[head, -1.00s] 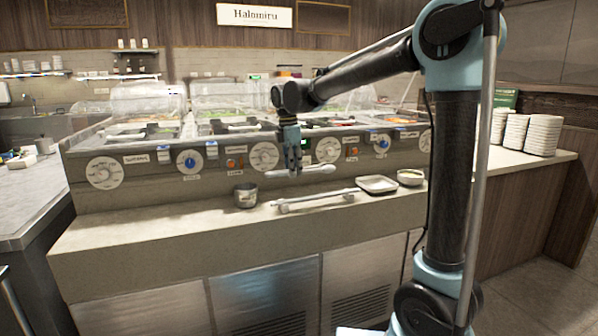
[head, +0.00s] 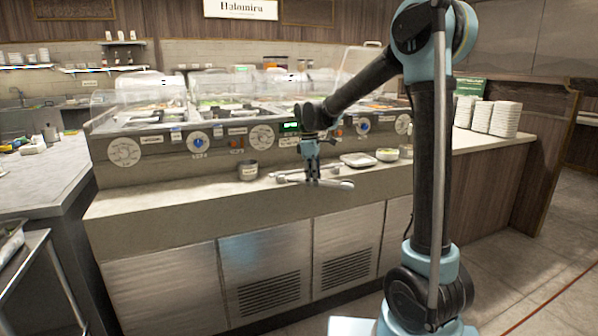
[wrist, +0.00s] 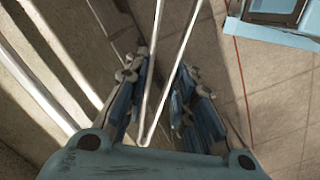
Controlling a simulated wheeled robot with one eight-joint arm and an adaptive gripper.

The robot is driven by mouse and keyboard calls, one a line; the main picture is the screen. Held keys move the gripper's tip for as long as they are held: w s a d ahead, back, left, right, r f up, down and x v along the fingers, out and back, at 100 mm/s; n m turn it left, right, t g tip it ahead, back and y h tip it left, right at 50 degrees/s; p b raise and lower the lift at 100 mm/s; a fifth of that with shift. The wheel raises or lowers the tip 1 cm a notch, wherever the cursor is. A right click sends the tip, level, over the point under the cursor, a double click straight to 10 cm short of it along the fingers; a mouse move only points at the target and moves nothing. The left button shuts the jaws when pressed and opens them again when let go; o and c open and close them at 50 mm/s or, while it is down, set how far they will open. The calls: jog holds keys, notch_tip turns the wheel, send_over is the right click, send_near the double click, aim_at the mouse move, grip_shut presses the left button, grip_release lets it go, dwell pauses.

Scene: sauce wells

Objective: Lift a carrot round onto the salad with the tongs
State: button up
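My gripper (head: 313,180) is shut on the tongs (head: 340,184), which lie roughly level in the air in front of the counter. In the wrist view the tongs (wrist: 147,115) show as a narrow metal V between my gripper's fingers (wrist: 160,105), their arms spread apart. A small white bowl (head: 387,155) with green content, seemingly the salad, stands on the counter ledge right of and beyond my gripper. I cannot pick out a carrot round; the food wells (head: 225,112) are small and partly hidden behind my arm and the clear covers.
A metal pot (head: 248,172), a pale rail-like rest (head: 285,175) and a shallow white tray (head: 358,160) are on the ledge (head: 180,193). Stacked white dishes (head: 490,117) stand at right. A metal cart (head: 35,250) is at lower left. Floor at right is clear.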

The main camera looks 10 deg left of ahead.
jog(key=w+d+f+m, duration=0.3)
jog(key=d+f+m, duration=0.2)
jog(key=d, duration=0.4)
jog(key=w+d+f+m, duration=0.4)
jog(key=d+f+m, duration=0.2)
jog(key=d+f, duration=0.2)
jog(key=w+d+f+m+g+y, duration=0.1)
jog(key=w+d+f+m, duration=0.3)
jog(key=d, duration=0.7)
notch_tip(320, 180, down, 3)
jog(key=shift+r+m, duration=0.1)
jog(key=shift+m, duration=0.8)
jog(key=shift+w, duration=0.1)
